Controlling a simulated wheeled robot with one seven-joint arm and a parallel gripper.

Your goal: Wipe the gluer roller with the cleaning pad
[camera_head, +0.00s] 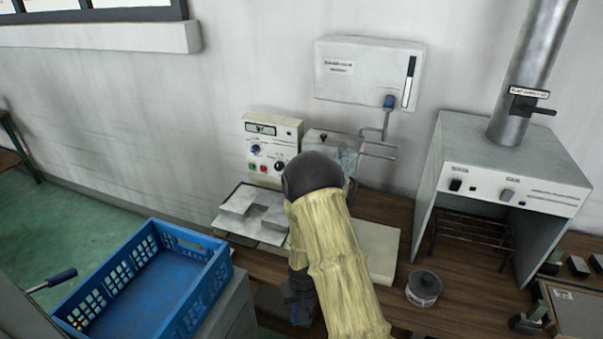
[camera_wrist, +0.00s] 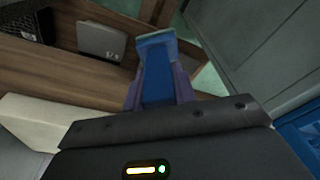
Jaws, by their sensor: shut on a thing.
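My gripper (camera_wrist: 156,76) shows in the wrist view with its two fingers closed on a blue piece, which looks like the cleaning pad (camera_wrist: 156,48). The piece reaches past the fingertips and has a paler end. In the head view, my sleeved arm crosses the middle and my dark gripper (camera_head: 300,303) hangs low at the bench's front edge, partly hidden by the sleeve. The gluer (camera_head: 268,146), a cream machine with a control panel, stands against the wall behind my arm. Its roller cannot be made out; my arm covers part of the machine.
A blue crate (camera_head: 206,300) stands at the left front. Pale panels (camera_head: 240,203) lie before the gluer. A grey hood with a duct (camera_head: 479,140) stands farther right. A wall box (camera_head: 368,73) hangs behind.

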